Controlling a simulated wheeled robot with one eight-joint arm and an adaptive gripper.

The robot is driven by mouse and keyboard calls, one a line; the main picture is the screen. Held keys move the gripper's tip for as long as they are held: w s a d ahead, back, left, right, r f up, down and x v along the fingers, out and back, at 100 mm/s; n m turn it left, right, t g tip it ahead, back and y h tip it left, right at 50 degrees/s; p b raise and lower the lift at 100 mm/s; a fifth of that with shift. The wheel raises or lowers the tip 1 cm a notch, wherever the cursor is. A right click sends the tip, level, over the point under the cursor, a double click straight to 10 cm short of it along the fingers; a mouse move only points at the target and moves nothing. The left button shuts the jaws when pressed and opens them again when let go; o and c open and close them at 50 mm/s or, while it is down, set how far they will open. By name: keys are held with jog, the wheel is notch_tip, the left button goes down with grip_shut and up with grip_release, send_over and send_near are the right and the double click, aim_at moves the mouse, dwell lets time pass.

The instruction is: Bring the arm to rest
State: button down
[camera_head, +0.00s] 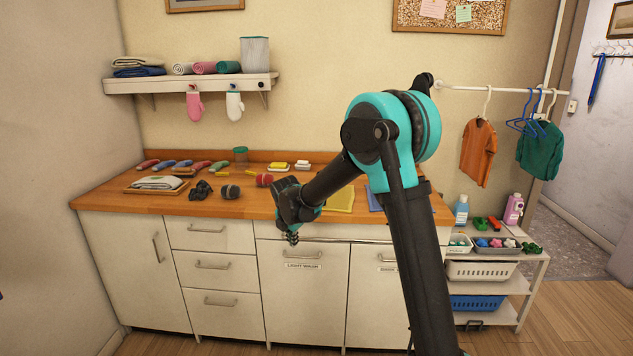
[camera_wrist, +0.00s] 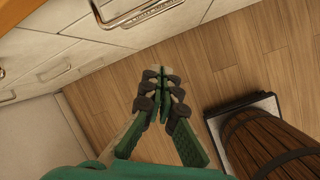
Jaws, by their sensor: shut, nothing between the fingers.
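My gripper (camera_head: 292,236) hangs at the end of my bent arm, pointing down in front of the counter edge, above the "Light Wash" cabinet door (camera_head: 302,290). In the wrist view my gripper (camera_wrist: 160,72) has its green-padded fingertips together over bare wooden floor. Nothing is held. The counter (camera_head: 150,201) is behind it, and my arm hides part of the counter and cabinet fronts.
The counter holds several rolled cloths, a wooden tray (camera_head: 130,189), socks and a yellow cloth (camera_head: 340,200). A shelf rack (camera_head: 497,292) with baskets stands at right. Clothes hang from a rail (camera_head: 500,88). In the wrist view, a dark barrel-like shape (camera_wrist: 265,140) is at lower right.

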jog(key=s+d+r+m, duration=0.1)
jog(key=s+d+m, duration=0.6)
jog(key=d, duration=0.4)
jog(key=s+d+r+m, duration=0.2)
jog(key=s+d+m, duration=0.6)
jog(key=d, duration=0.2)
jog(key=s+d+f+m, duration=0.2)
jog(key=s+d+m, duration=0.2)
jog(key=s+m, duration=0.2)
jog(key=s+d+f+m, duration=0.3)
jog(key=s+d+m, duration=0.2)
jog(key=s, duration=0.6)
jog(key=shift+s+d+f+m, duration=0.25)
jog(key=shift+f+m, duration=0.05)
jog(key=shift+m, duration=0.9)
